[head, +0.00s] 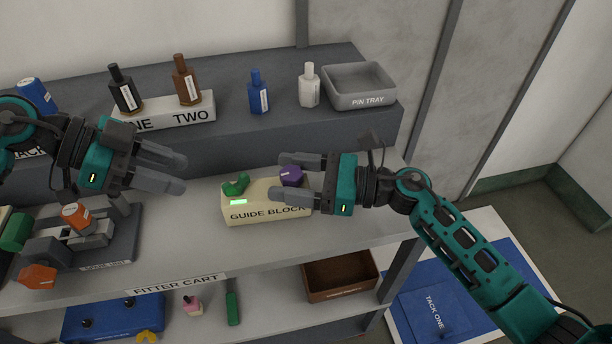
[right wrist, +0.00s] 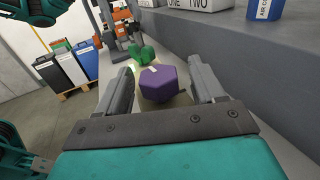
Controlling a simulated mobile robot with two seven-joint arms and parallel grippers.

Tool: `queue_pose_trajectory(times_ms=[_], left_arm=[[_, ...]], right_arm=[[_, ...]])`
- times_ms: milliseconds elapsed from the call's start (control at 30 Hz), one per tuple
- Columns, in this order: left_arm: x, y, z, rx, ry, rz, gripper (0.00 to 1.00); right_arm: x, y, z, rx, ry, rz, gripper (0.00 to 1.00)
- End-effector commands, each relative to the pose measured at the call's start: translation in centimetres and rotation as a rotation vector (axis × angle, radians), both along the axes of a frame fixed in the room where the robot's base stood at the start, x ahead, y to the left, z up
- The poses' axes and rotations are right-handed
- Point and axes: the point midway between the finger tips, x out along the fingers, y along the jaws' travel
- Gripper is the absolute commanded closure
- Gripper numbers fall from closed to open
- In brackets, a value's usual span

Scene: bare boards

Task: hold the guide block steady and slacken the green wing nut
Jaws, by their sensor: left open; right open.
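The cream guide block (head: 265,213) sits on the cart's upper shelf, its label facing front. The green wing nut (head: 235,184) is on top at its left end, and a purple hex knob (head: 291,176) is on top at its right end. My left gripper (head: 184,174) is open and empty, left of the block and apart from it. My right gripper (head: 281,177) is open at the block's right end. In the right wrist view, the purple knob (right wrist: 158,84) lies between the open fingers, with the wing nut (right wrist: 142,52) beyond it.
A grey pin tray (head: 358,100) and several bottles stand on the raised back shelf, with a ONE TWO block (head: 165,122) among them. A grey vise-like fixture (head: 84,238) is at the left. The shelf right of the block is mostly clear.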

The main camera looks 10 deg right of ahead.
Motion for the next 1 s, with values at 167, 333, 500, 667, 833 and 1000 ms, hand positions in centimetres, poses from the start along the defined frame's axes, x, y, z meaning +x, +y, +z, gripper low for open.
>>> queue_pose_trajectory(times_ms=[167,333,500,667,833,1000], left_arm=[[0.00,0.00,0.00,0.000,0.000,0.000,0.57],[0.00,0.00,0.00,0.000,0.000,0.000,0.57],[0.00,0.00,0.00,0.000,0.000,0.000,0.57],[0.00,0.00,0.00,0.000,0.000,0.000,0.57],[0.00,0.00,0.00,0.000,0.000,0.000,0.57],[0.00,0.00,0.00,0.000,0.000,0.000,0.57]], right_arm=[[0.02,0.07,-0.01,0.000,0.000,0.000,0.32],[0.01,0.05,-0.01,0.000,0.000,0.000,0.42],[0.00,0.04,-0.02,0.000,0.000,0.000,0.58],[-0.01,0.04,-0.02,0.000,0.000,0.000,0.73],[0.00,0.02,-0.03,0.000,0.001,0.000,0.89],[0.00,0.02,-0.03,0.000,0.001,0.000,1.00]])
